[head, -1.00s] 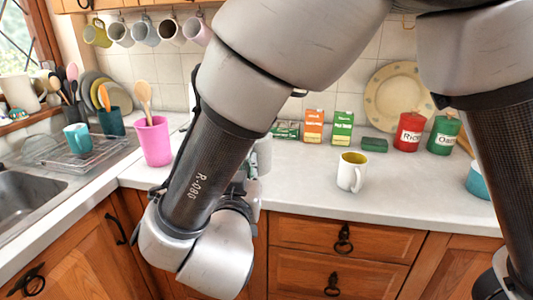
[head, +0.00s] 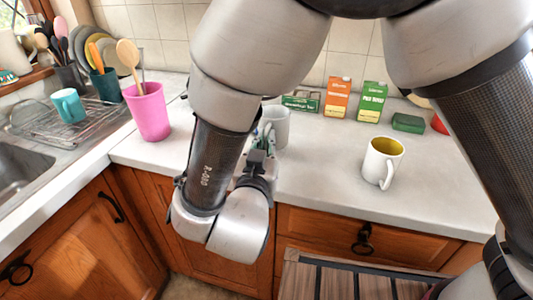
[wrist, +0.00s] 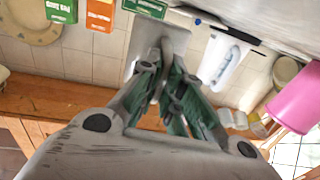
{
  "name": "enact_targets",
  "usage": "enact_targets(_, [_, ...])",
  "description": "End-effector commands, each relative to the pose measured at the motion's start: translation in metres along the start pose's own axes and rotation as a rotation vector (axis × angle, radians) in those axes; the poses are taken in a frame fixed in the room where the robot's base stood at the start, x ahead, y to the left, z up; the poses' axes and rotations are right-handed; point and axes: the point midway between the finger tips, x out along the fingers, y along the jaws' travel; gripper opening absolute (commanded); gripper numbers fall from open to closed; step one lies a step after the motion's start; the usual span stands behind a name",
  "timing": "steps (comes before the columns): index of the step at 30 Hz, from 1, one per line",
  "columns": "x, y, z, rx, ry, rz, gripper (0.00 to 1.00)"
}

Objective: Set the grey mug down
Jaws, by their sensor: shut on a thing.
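The grey mug (head: 277,124) is upright at the back of the counter, partly hidden behind my arm in the head view. My gripper (head: 264,140) is shut on its near side. In the wrist view, which is upside down, my gripper's fingers (wrist: 167,85) close on the grey mug (wrist: 172,38). The mug is at or just above the worktop (head: 320,180); I cannot tell whether its base touches.
A white mug with yellow inside (head: 383,160) stands to the right. An orange carton (head: 337,97), a green carton (head: 371,101) and a green block (head: 408,122) stand behind. A pink tumbler (head: 148,112) with utensils is left. The front middle of the counter is clear.

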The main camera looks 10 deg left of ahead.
Motion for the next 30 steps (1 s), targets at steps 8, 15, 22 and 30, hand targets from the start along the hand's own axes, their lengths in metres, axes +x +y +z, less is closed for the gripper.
enact_targets(8, [0.0, 0.0, 0.032, -0.002, 0.0, 0.0, 0.0])
enact_targets(15, [0.0, 0.0, 0.032, -0.001, 0.0, 0.0, 0.0])
enact_targets(22, [0.0, 0.0, 0.035, -0.001, -0.001, 0.0, 0.3])
enact_targets(30, [0.0, 0.0, 0.035, -0.001, -0.001, 0.0, 0.3])
